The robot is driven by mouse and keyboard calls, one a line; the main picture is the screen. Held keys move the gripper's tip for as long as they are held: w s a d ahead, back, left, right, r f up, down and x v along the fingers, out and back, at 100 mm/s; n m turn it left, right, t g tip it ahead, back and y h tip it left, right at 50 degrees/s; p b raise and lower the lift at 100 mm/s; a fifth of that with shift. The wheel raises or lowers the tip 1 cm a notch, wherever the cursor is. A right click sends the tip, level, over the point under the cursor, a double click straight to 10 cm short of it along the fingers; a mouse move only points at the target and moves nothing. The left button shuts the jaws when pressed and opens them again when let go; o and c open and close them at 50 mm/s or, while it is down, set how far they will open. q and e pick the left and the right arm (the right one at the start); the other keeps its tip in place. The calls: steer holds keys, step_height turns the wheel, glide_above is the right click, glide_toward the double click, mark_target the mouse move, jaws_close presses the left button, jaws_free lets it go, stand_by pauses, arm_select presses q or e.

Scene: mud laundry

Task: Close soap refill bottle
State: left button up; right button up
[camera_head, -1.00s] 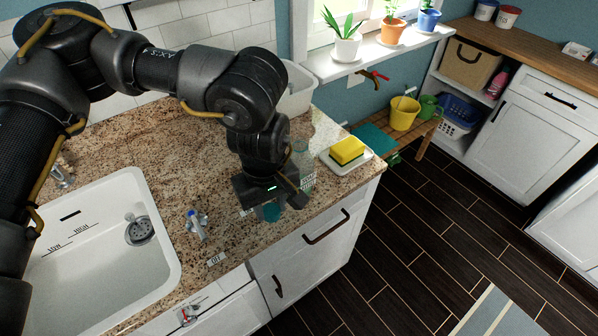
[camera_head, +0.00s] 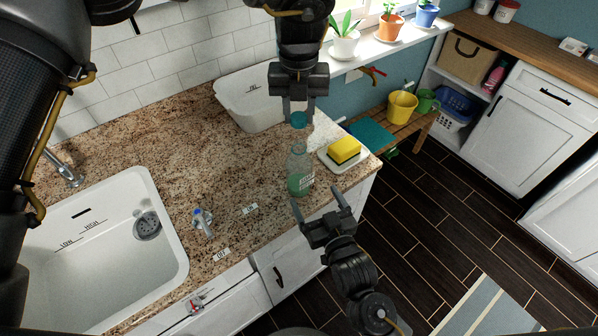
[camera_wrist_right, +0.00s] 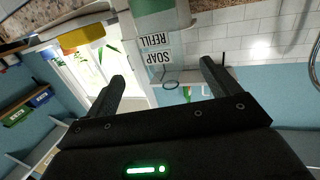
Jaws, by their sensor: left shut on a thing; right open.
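The soap refill bottle (camera_head: 300,182) is clear with green liquid inside. It stands upright on the countertop near its front edge, and its label shows in the right wrist view (camera_wrist_right: 158,48). My left gripper (camera_head: 299,113) is shut on a teal cap (camera_head: 299,121), directly over the bottle neck in the head view. Whether the cap touches the neck is hard to tell. My right gripper (camera_head: 316,199) is open and empty, just in front of the bottle, with its fingers pointing toward it. In the right wrist view the bottle is beyond the open fingers (camera_wrist_right: 165,80).
A yellow sponge (camera_head: 344,150) lies on a white dish (camera_head: 329,161) right of the bottle. A white tub (camera_head: 247,105) stands behind. A small blue-and-white item (camera_head: 203,222) and the sink (camera_head: 130,270) are left. The middle of the granite counter (camera_head: 190,155) is clear.

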mark_target(297, 164)
arm_select(q)
steer(key=shift+w, duration=0.15)
arm_select(e)
steer(key=shift+w+a+r, duration=0.1)
steer(key=shift+a+r, duration=0.2)
steer(key=shift+r, duration=0.1)
arm_select(q)
steer(key=shift+r, duration=0.1)
arm_select(e)
steer(key=x, duration=1.2)
steer(key=shift+d+r, duration=0.1)
steer(key=shift+r, duration=0.05)
steer(key=c, duration=1.5)
arm_select(q)
steer(key=shift+f, duration=2.5)
steer(key=shift+f, duration=0.15)
steer(key=shift+f, duration=0.75)
